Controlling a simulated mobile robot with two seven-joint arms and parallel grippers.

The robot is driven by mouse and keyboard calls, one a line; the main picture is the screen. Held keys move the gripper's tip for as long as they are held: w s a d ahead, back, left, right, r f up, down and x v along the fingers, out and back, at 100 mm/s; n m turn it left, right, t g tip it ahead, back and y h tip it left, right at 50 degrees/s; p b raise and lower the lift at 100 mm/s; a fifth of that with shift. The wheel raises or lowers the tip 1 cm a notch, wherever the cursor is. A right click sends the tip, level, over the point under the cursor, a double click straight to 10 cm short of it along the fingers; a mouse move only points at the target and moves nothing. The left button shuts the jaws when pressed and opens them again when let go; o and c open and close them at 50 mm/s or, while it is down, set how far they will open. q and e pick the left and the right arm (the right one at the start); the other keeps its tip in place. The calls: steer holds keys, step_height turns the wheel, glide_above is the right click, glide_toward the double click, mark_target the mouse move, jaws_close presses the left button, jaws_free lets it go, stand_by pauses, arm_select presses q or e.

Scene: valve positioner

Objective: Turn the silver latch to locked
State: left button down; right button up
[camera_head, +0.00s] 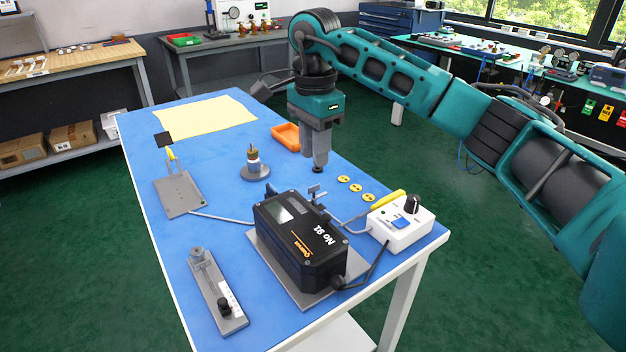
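A black box-shaped valve positioner (300,240), marked "No 91", sits on a grey plate on the blue table. A small silver metal piece (316,193) stands at its far side; it may be the silver latch, but it is too small to tell its position. My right gripper (319,167) points down just above and beyond this piece, apart from it. Its fingers look narrow and overlap in this view, so I cannot tell whether they are open or shut. I see nothing held between them. My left gripper is out of view.
A white control box (401,232) with a black knob and yellow-handled tool stand right of the positioner. Grey fixtures (178,192) (217,295) lie left. A round-based post (254,168), orange tray (286,137) and yellow sheet (213,115) are farther back. Yellow discs (356,188) lie near the right edge.

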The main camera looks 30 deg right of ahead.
step_height(320, 180, down, 7)
steer(key=shift+r+b, duration=0.15)
steer(key=shift+b, duration=0.15)
jaws_close()
stand_by(0.4)
